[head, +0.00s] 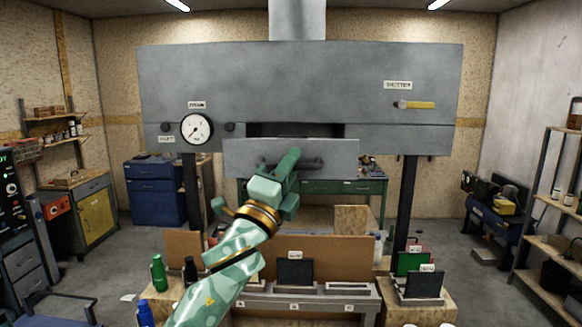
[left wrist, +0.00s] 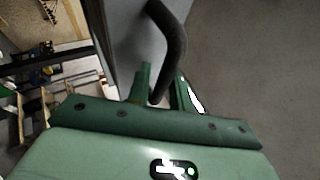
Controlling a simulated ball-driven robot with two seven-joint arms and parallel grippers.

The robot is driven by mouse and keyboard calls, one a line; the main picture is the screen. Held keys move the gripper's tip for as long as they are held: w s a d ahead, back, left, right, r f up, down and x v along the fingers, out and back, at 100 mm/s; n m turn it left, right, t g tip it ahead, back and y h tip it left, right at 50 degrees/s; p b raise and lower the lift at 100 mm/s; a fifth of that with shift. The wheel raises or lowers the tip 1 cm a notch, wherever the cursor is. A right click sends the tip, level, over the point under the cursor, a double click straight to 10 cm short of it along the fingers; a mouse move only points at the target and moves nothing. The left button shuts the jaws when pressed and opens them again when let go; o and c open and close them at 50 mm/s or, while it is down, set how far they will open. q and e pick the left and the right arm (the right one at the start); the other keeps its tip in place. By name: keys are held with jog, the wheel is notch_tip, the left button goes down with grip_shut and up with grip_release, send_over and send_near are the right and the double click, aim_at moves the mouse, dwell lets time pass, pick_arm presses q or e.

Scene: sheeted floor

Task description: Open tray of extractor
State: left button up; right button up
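The extractor (head: 300,80) is a wide grey hood on dark posts. Its tray front (head: 245,157) is a grey panel low in the middle, standing forward of a dark slot (head: 295,130) in the hood. A dark bar handle (head: 312,162) is on the tray front. My left gripper (head: 287,163) is at the left part of this handle and covers some of it. In the left wrist view the curved handle (left wrist: 172,42) runs between the two green fingers (left wrist: 162,88), which look closed around it. The grey tray face (left wrist: 118,30) is beside them. My right gripper is not in view.
Below stands a bench with a brown board (head: 325,250), a green bottle (head: 159,272) and dark panels (head: 296,272). A dial gauge (head: 197,128) and a yellow-handled shutter lever (head: 418,105) are on the hood. Floor shows at both sides.

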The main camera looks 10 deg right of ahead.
pick_arm(q)
jog(key=b+v, duration=0.4)
jog(key=v, duration=1.2)
jog(key=shift+b, duration=0.4)
jog(key=shift+a+f, duration=0.1)
jog(key=shift+f, duration=0.05)
